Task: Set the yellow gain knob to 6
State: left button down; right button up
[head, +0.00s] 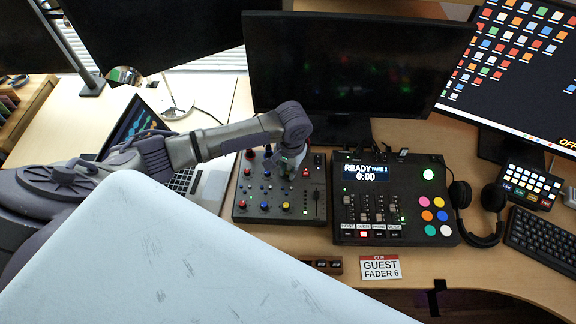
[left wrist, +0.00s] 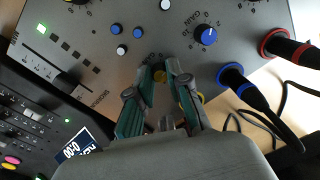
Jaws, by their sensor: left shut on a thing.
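The mixer (head: 270,216) lies on the desk, with red, blue and yellow knobs. My left gripper (head: 290,165) is over its upper right part, pointing down. In the left wrist view the fingertips of my left gripper (left wrist: 159,72) are closed on the yellow gain knob (left wrist: 159,76), which shows as a small yellow patch between them. Its pointer and most of its scale are hidden by the fingers, so I cannot read its setting. In the head view my gripper hides this knob. My right gripper is not in view.
The blue gain knob (left wrist: 206,36) is beside my fingers. Plugs with blue (left wrist: 232,76) and red (left wrist: 278,44) rings stand at the mixer's edge. A fader console (head: 400,160) is to the right. A GUEST FADER 6 card (head: 380,267) lies in front. A laptop (head: 185,180) is left.

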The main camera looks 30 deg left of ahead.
pick_arm(q)
jog(key=m+p, duration=0.2)
jog(key=shift+r+m, duration=0.25)
jog(key=shift+m, duration=0.05)
jog(key=m+p, duration=0.2)
jog(key=shift+m, duration=0.4)
jog(key=m+p, duration=0.1)
jog(key=m, duration=0.1)
jog(key=shift+f+m, duration=0.1)
jog(key=shift+m, duration=0.3)
jog(key=m+p, duration=0.1)
jog(key=m, duration=0.2)
jog(key=shift+m+t+p, duration=0.3)
jog(key=m, duration=0.3)
jog(key=shift+f+m, duration=0.1)
jog(key=shift+m, duration=0.2)
jog(key=m, duration=0.2)
jog(key=shift+m+h, duration=0.3)
jog(key=m, duration=0.3)
jog(key=shift+m, duration=0.3)
jog(key=shift+m+b, duration=0.35)
jog(key=shift+m, duration=1.35)
jog(key=shift+a, duration=0.1)
